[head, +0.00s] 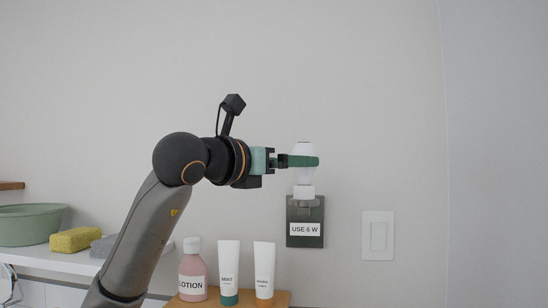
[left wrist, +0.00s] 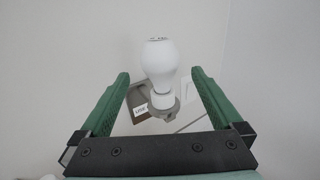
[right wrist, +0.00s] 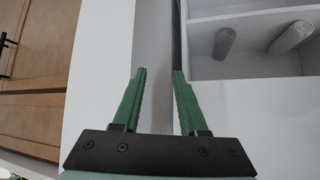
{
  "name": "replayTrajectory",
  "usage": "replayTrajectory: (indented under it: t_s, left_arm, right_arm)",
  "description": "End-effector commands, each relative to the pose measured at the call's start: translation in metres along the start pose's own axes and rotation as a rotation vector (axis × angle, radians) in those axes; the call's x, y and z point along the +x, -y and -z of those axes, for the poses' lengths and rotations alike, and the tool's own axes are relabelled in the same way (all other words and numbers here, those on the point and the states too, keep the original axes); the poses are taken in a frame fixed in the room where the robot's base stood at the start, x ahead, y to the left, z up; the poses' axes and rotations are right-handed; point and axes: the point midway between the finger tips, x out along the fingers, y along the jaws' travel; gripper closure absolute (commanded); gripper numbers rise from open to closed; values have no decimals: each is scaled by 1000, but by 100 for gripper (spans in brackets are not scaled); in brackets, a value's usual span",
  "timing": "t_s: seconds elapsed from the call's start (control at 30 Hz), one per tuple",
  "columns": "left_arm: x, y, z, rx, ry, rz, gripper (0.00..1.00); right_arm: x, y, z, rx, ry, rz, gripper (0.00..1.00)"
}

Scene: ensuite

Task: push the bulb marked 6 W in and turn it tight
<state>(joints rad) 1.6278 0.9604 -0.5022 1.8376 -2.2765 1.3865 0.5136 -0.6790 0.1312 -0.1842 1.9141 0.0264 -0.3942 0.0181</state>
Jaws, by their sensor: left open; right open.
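A white bulb (head: 305,151) stands upright in a white socket (head: 304,191) on a dark grey wall plate (head: 318,212) labelled "USE 6 W". My left gripper (head: 305,161) is at the bulb's height, with one green finger across its front. In the left wrist view the bulb (left wrist: 158,65) stands between my left gripper's open fingers (left wrist: 160,85), with a gap on both sides. Small print shows on the bulb's top but is too small to read. My right gripper (right wrist: 158,75) is open and empty, away from the bulb; it is not in the head view.
A pink lotion bottle (head: 193,270) and two white tubes (head: 229,270) stand on a wooden tray below. A light switch (head: 378,235) is to the right. A green basin (head: 30,225) and yellow sponge (head: 76,240) lie left. Rolled towels (right wrist: 225,42) sit on shelves near my right gripper.

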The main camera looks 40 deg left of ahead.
Motion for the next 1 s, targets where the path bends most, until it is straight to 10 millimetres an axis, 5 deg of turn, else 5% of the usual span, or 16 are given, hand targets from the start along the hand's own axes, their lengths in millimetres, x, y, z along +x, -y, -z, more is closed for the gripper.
replayTrajectory:
  t_s: [0.4, 0.87, 1.0]
  left_arm:
    - [72, 0, -2, 1, -2, 2, 0]
    - [84, 1, 0, 3, 1, 2, 0]
    - [84, 1, 0, 3, 1, 2, 15]
  right_arm:
    - [-16, 1, 18, 0, 0, 0, 58]
    - [-17, 1, 19, 0, 0, 0, 58]
    - [-17, 1, 19, 0, 0, 0, 58]
